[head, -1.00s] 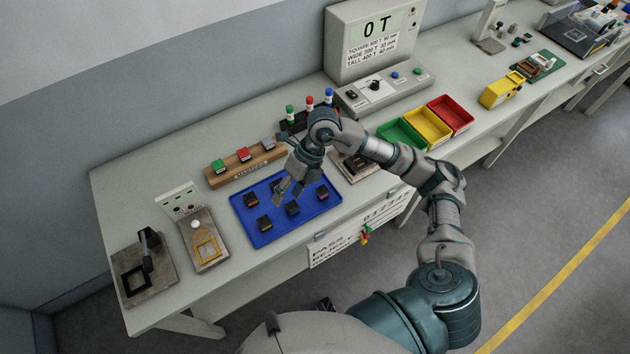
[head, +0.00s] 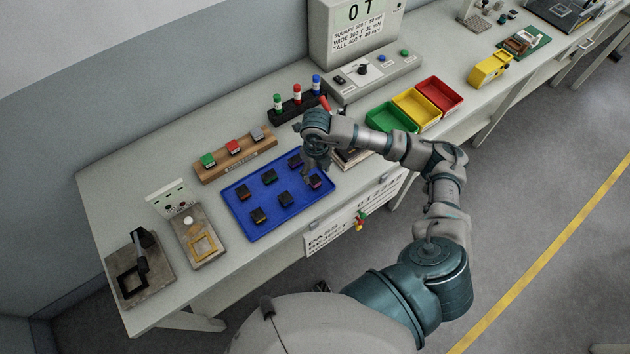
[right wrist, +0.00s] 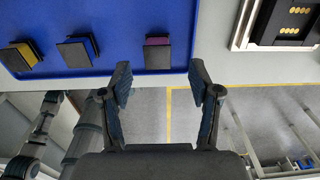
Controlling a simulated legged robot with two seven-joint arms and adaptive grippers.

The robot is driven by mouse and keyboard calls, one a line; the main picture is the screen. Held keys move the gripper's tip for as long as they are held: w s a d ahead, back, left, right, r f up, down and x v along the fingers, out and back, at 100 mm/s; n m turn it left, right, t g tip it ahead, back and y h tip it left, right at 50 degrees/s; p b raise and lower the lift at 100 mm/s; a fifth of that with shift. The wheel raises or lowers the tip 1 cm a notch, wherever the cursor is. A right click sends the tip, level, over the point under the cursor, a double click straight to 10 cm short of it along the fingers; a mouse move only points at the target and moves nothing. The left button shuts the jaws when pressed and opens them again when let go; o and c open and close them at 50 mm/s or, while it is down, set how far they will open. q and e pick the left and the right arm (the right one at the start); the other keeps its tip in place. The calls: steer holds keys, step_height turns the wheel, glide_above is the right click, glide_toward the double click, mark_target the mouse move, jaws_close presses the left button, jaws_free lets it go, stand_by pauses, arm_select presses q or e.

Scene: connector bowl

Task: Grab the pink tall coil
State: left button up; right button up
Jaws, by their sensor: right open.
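The pink coil (right wrist: 157,54) is a dark block with a pink-purple side, lying at the near edge of the blue tray (right wrist: 115,12) in the right wrist view. In the head view the coil (head: 316,182) shows at the tray's right corner, just below my right gripper (head: 316,172). In the right wrist view my right gripper (right wrist: 160,78) is open and empty, its fingertips spread either side of the coil's line and short of it in the picture. I cannot tell its height above the coil. My left gripper is not in view.
A blue-sided coil (right wrist: 77,51) and a yellow-sided coil (right wrist: 20,56) lie left of the pink one. A dark fixture with gold contacts (right wrist: 289,24) stands right of the tray. Green (head: 391,117), yellow and red bins stand further right.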

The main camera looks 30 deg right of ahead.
mark_target(315, 179)
step_height(315, 179, down, 5)
steer(key=shift+w+a+f, duration=0.1)
steer(key=shift+c, duration=1.2)
jaws_close()
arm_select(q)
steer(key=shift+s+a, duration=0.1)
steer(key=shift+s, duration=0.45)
